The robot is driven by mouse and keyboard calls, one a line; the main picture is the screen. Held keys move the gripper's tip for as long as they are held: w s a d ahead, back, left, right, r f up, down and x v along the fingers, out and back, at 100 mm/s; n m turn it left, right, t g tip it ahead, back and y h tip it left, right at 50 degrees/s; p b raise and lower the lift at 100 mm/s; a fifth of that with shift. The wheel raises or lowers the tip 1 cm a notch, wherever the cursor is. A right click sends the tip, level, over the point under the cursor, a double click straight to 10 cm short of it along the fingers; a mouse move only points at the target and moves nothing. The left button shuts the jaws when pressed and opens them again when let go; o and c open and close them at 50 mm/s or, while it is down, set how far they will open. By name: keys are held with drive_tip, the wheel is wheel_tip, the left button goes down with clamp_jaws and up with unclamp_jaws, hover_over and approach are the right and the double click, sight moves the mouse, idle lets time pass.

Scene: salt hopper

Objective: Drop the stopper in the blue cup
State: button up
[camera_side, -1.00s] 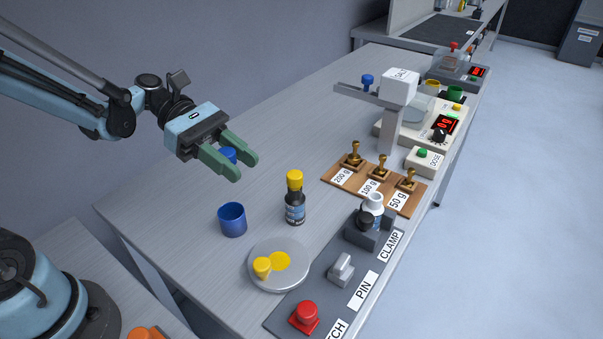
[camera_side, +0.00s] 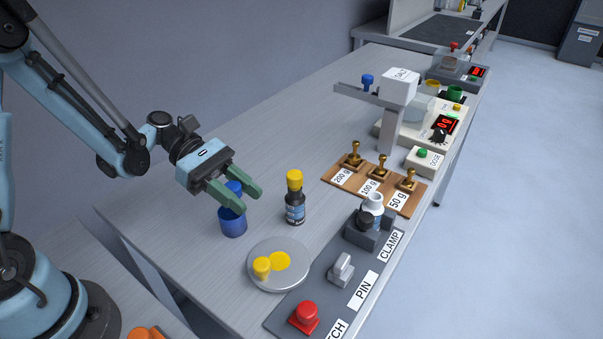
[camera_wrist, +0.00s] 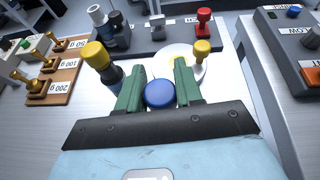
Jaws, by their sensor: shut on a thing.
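My gripper (camera_side: 242,197) has green fingers and is shut on a blue stopper (camera_side: 234,187). In the wrist view the stopper is a round blue top (camera_wrist: 160,93) between the fingers (camera_wrist: 159,84). The blue cup (camera_side: 232,225) stands upright on the bench. In the side view the fingers and stopper are just above the cup and overlap its rim, so part of its mouth is hidden. I cannot tell whether the stopper is centred over it.
A dark bottle with a yellow cap (camera_side: 295,200) stands close right of the cup. A round plate (camera_side: 290,248) with yellow pieces lies in front. A grey panel (camera_side: 318,292) with a clamp, and brass weights on a wooden board (camera_side: 333,170), are further right.

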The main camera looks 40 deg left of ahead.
drive_tip(key=o, duration=1.1)
drive_tip(key=v, duration=0.7)
drive_tip(key=shift+a+r, duration=0.1)
drive_tip(key=shift+a, duration=0.2)
drive_tip(key=shift+d, duration=0.1)
